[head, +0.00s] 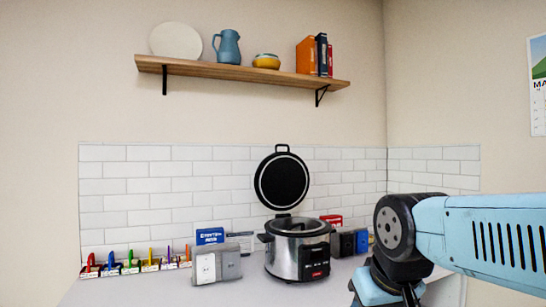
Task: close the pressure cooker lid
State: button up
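The pressure cooker (285,262) is a silver pot with a black rim and a dark front panel with a red display. It stands on the counter against the tiled wall. Its round black lid (282,181) stands open and upright above the back of the pot, with a loop handle at its top. My gripper (382,292) is at the lower right, right of the cooker and apart from it in the picture. Its tips are cut off by the bottom edge, so I cannot tell whether it is open or shut.
Left of the cooker stand a grey outlet box (217,265) and a blue sign (209,237). A row of coloured switches (135,264) is farther left. Blue and black boxes (348,242) stand right of the cooker. A wooden shelf (240,72) with dishes and books hangs above.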

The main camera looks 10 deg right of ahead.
aim_at(282, 182)
jog(key=u, duration=0.05)
jog(key=i, duration=0.95)
jog(key=z, duration=0.1)
